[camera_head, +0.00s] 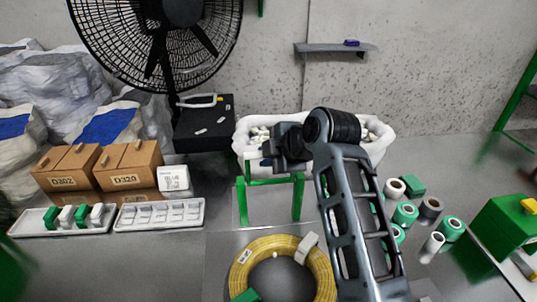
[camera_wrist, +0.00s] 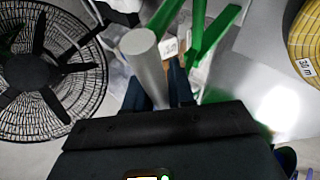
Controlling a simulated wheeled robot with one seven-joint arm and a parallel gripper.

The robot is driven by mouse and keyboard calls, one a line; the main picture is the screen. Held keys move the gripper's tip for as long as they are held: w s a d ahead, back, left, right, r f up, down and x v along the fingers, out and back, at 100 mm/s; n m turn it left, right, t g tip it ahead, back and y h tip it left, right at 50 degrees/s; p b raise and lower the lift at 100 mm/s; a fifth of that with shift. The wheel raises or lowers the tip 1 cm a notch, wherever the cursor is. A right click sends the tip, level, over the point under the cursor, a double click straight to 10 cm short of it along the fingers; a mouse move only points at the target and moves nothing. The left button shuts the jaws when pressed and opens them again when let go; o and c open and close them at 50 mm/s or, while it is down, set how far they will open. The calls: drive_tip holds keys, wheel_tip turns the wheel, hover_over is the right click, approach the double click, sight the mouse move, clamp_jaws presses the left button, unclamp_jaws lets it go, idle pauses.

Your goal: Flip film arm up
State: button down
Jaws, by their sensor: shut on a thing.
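The film arm shows in the head view as a green frame (camera_head: 269,182) with upright legs, standing in front of the white bin. In the wrist view its green bars (camera_wrist: 214,36) run up and away, and a pale grey roller (camera_wrist: 146,58) with a round end points toward the camera. My gripper (camera_head: 263,160) is at the top left of the green frame. In the wrist view my gripper (camera_wrist: 165,88) has its dark fingers on either side of the grey roller, shut on it. My own arm and hand hide part of the frame's top and the contact.
A coil of yellow cable (camera_head: 243,262) lies in front of the frame. Green and white rolls (camera_head: 405,213) lie to the right. White trays (camera_head: 160,215) and cardboard boxes (camera_head: 128,165) are at the left. A black fan (camera_head: 155,45) stands behind, and a white bin (camera_head: 380,145) is close behind my arm.

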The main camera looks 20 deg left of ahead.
drive_tip(key=shift+f, duration=0.2)
drive_tip(key=c, duration=1.1)
unclamp_jaws()
drive_tip(key=shift+r, duration=0.1)
drive_tip(key=shift+o, duration=0.2)
drive_tip(key=b+v, duration=0.1)
drive_tip(key=v, duration=0.6)
drive_tip(key=shift+d+r, duration=0.2)
drive_tip(key=shift+d, duration=0.05)
drive_tip(key=shift+s, duration=0.1)
drive_tip(key=shift+r, duration=0.1)
drive_tip(key=d+r+p, duration=0.4)
drive_tip(key=r+p, duration=0.2)
drive_tip(key=r, duration=0.1)
drive_tip(key=shift+s+d+r, duration=0.25)
drive_tip(key=shift+s+r, duration=0.05)
drive_tip(key=shift+s, duration=0.1)
